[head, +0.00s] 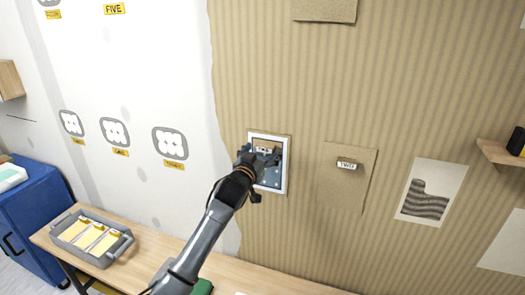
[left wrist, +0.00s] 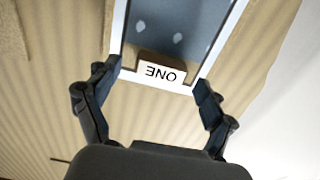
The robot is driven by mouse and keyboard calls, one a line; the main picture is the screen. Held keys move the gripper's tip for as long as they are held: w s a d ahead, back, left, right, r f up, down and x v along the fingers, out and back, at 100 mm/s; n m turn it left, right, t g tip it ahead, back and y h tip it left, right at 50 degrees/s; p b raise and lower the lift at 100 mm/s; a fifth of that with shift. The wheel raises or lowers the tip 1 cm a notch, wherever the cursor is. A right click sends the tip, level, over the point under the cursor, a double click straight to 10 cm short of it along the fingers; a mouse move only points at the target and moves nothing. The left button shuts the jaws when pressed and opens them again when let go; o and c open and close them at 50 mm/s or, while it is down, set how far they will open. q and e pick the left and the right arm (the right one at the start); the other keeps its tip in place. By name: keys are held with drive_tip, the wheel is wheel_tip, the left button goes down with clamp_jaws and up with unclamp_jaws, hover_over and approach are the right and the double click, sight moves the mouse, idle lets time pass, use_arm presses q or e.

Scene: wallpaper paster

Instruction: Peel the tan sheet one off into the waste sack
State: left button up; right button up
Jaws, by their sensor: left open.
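My left gripper (head: 262,160) is in front of the panel in the head view. In the left wrist view its fingers (left wrist: 152,88) are open, one on each side of the tab, with nothing held between them. Whether they touch the wall is not clear. My right gripper is not in view. I cannot make out a waste sack.
Another tan sheet (head: 345,190) with a label hangs to the right, beside a picture of dark wavy bands (head: 425,205). Below is a wooden table (head: 290,284) with a grey tray (head: 68,241). A blue cabinet (head: 40,215) stands at left. A small shelf (head: 500,153) juts out at right.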

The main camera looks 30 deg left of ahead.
use_arm(q)
drive_tip(key=c, duration=1.3)
drive_tip(key=shift+o, duration=0.2)
drive_tip(key=shift+s, duration=0.1)
drive_tip(key=shift+s+f, duration=0.1)
drive_tip(key=shift+s, duration=0.05)
drive_tip(key=shift+p+v, duration=0.55)
drive_tip(key=shift+v, duration=0.35)
drive_tip(key=shift+s+d, duration=0.1)
drive_tip(key=shift+s, duration=0.1)
drive_tip(key=shift+p+v, duration=0.6)
drive_tip(key=shift+v, duration=0.5)
drive_tip(key=shift+s, duration=0.2)
